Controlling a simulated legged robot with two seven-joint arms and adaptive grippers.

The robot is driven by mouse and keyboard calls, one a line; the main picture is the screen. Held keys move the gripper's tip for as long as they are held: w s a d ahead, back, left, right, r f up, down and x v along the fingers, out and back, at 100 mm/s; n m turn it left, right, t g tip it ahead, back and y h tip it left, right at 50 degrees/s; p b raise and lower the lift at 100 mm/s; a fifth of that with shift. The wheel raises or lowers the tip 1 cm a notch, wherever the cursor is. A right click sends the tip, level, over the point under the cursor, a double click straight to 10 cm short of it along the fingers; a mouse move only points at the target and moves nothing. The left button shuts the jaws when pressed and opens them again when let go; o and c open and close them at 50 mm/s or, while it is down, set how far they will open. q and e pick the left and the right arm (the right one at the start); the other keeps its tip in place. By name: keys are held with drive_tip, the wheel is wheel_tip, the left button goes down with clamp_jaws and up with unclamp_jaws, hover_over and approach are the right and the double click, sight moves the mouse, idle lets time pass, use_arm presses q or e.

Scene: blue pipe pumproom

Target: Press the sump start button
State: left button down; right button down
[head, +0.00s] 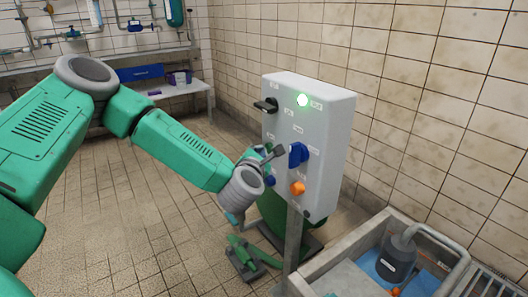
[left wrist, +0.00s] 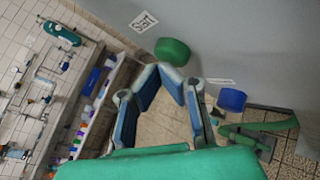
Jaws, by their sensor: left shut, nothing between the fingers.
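A grey control box (head: 318,143) on a post carries several controls. In the left wrist view a green round button (left wrist: 173,51) stands out from its face, with a blue button (left wrist: 232,99) to the right and below. Contact cannot be told. My right gripper is not seen.
A sump basin (head: 345,240) with a dark pump (head: 397,259) lies right of the post. Tiled floor is free at left.

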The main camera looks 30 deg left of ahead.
use_arm(q)
drive_tip(key=shift+w+d, duration=0.1)
drive_tip(key=shift+w, duration=0.15)
drive_tip(key=shift+s, duration=0.1)
idle(0.5)
drive_tip(key=shift+s+a, duration=0.3)
drive_tip(key=shift+s, duration=0.3)
drive_tip(key=shift+s+a, duration=0.25)
drive_tip(key=shift+s, duration=0.35)
drive_tip(key=shift+s+p, duration=0.1)
drive_tip(key=shift+p, duration=0.2)
drive_tip(key=s, duration=0.1)
drive_tip(key=s+a, duration=0.1)
drive_tip(key=s, duration=0.1)
drive_tip(key=s+a+p, duration=0.1)
drive_tip(key=shift+s, duration=0.2)
drive_tip(key=shift+d, duration=0.15)
